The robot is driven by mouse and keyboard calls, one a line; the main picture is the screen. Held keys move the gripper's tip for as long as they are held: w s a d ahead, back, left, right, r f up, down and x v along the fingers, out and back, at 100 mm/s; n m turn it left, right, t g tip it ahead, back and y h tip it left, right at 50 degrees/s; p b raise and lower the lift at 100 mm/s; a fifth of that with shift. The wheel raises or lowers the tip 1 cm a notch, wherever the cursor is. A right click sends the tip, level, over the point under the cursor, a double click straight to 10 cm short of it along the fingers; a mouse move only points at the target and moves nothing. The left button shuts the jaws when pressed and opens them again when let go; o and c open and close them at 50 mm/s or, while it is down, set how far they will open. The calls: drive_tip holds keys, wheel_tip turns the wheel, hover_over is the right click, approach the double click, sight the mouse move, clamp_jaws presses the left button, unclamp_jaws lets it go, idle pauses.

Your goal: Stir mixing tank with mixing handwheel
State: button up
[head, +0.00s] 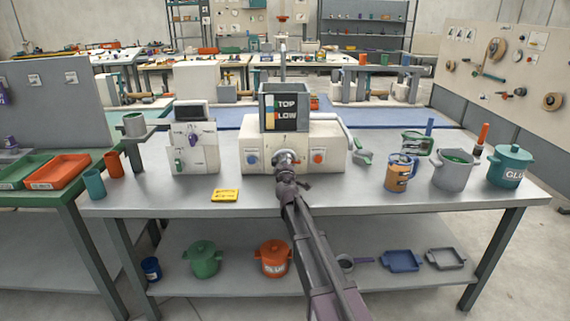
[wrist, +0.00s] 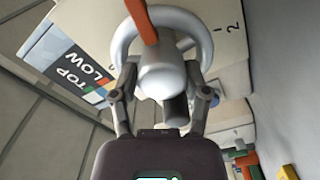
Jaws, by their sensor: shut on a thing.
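The mixing tank (head: 284,108) is a dark grey open box with a "TOP / LOW" label, on top of a cream machine (head: 328,150). The tank's label side also shows in the wrist view (wrist: 66,58). The mixing handwheel (wrist: 178,16) is a pale ring with a thick round hub, on the machine's front. An orange-red bar crosses its upper part in the wrist view. My gripper (head: 287,163) reaches the machine's front centre, and its fingers (wrist: 163,85) close in on both sides of the hub. It is shut on the handwheel. In the head view my gripper largely hides the wheel.
A blue knob (head: 252,161) and a red knob (head: 318,157) flank my gripper.

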drive_tip(key=shift+w+a, duration=0.2)
drive_tip(key=shift+w, duration=0.25)
drive_tip(key=o, duration=1.1)
drive_tip(key=shift+r, duration=0.1)
drive_tip(key=shift+c, duration=0.2)
drive_tip(key=shift+s+d+f, duration=0.1)
drive_tip(key=shift+s+f, duration=0.1)
drive_tip(key=shift+s, duration=0.15)
drive_tip(key=shift+s, duration=0.2)
drive_tip(key=s, duration=1.1)
drive_tip(key=shift+s+a, duration=0.15)
drive_tip(key=shift+a, duration=0.05)
